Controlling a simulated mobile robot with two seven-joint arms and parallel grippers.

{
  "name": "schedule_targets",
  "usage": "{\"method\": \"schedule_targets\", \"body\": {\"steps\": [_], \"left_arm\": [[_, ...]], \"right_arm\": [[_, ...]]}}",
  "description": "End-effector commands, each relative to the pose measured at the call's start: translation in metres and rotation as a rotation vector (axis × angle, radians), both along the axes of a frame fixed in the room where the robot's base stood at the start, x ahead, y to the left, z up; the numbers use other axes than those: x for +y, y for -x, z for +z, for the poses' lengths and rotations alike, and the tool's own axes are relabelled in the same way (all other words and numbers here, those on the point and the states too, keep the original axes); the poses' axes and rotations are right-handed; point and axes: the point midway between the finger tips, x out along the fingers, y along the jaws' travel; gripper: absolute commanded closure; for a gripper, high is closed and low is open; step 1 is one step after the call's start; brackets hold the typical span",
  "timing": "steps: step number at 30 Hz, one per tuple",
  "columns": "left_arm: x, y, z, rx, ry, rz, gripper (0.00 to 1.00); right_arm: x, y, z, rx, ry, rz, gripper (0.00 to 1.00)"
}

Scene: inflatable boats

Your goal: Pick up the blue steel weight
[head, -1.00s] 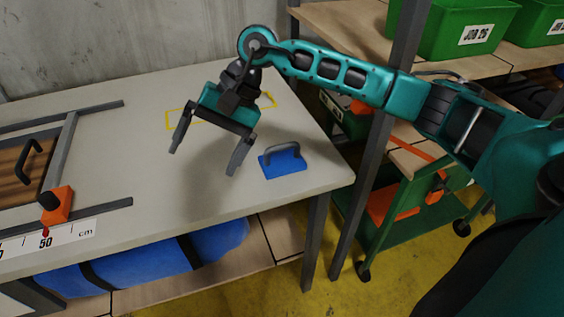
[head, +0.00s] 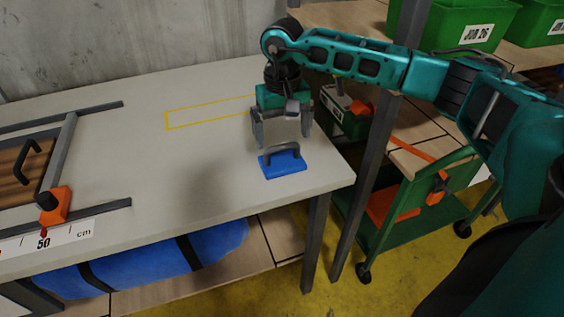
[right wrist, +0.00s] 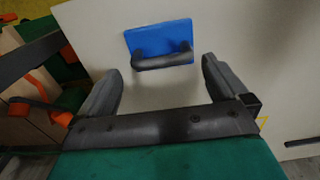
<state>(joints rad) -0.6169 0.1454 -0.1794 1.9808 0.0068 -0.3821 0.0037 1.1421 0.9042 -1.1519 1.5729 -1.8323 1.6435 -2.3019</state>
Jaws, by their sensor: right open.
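The blue steel weight (head: 284,167) is a flat blue block with a dark grey bar handle on top. It rests on the right part of the pale table (head: 200,190), close to the right edge. My right gripper (head: 283,142) is open and empty, just above and behind the weight, pointing down. In the right wrist view the weight (right wrist: 160,40) lies ahead of the fingers, between their lines, with its handle towards the gripper (right wrist: 163,75). The fingers appear apart from the handle. My left gripper is not in view.
A yellow taped outline (head: 190,117) is on the table behind. A dark metal frame with an orange clamp (head: 55,205) and a ruler strip (head: 65,237) lie at left. A grey post (head: 365,180) and green cart (head: 415,235) stand right of the table.

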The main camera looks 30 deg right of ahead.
Motion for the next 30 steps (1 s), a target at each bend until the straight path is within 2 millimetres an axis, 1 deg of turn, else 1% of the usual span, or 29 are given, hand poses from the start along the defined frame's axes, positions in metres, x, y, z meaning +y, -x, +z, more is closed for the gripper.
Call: {"method": "schedule_targets", "body": {"steps": [3, 6, 9, 12, 17, 20, 30], "left_arm": [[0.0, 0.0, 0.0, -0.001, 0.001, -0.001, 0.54], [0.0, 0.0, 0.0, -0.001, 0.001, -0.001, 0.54], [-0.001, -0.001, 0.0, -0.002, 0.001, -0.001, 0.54], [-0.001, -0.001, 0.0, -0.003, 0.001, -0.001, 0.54], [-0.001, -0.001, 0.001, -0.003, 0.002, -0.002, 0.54], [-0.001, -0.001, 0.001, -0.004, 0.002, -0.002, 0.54], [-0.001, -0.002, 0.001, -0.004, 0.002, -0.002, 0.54]], "right_arm": [[0.001, 0.0, -0.019, 0.005, 0.0, 0.001, 0.0], [0.001, -0.001, -0.034, 0.004, -0.001, -0.001, 0.0], [0.001, -0.001, -0.044, 0.002, 0.0, 0.0, 0.0], [0.001, -0.001, -0.048, 0.001, 0.0, 0.0, 0.0], [0.001, -0.001, -0.047, 0.0, -0.001, 0.0, 0.0], [0.001, -0.001, -0.047, 0.0, -0.001, 0.0, 0.08], [0.001, -0.001, -0.047, 0.0, -0.001, 0.0, 0.4]]}}
